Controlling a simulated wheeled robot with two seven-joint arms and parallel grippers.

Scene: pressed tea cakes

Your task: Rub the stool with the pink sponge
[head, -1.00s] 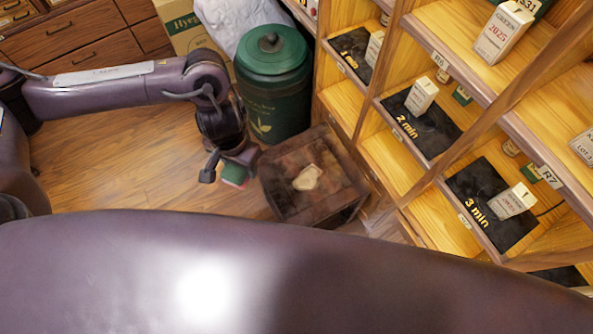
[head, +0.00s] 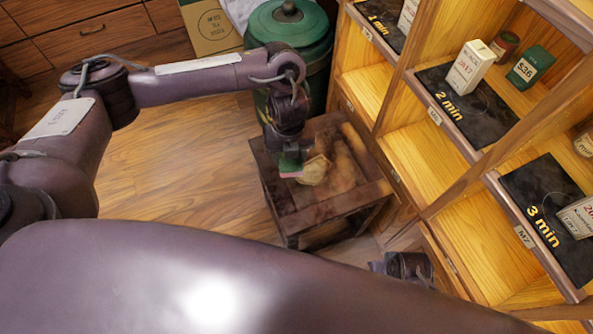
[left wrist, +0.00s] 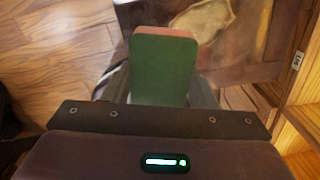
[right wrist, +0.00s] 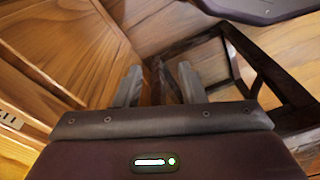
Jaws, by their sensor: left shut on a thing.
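The stool (head: 277,196) is low, dark and wooden, standing on the floor near the shelf, with a pale irregular stain (head: 315,171) on its top. My left gripper (head: 290,152) is shut on the pink sponge (head: 291,173), which has a green side and a pink side. It holds the sponge over the left part of the stool top, just left of the stain; I cannot tell whether it touches. In the left wrist view the sponge's green face (left wrist: 164,70) hides part of the stool. My right gripper (right wrist: 160,85) is open and empty beside the stool's dark frame (right wrist: 268,60).
A shelf unit (head: 440,190) with tea boxes and dark mats stands right of the stool. A green canister (head: 290,30) stands behind it, near a cardboard box (head: 212,28). The floor (head: 180,150) left of the stool is clear.

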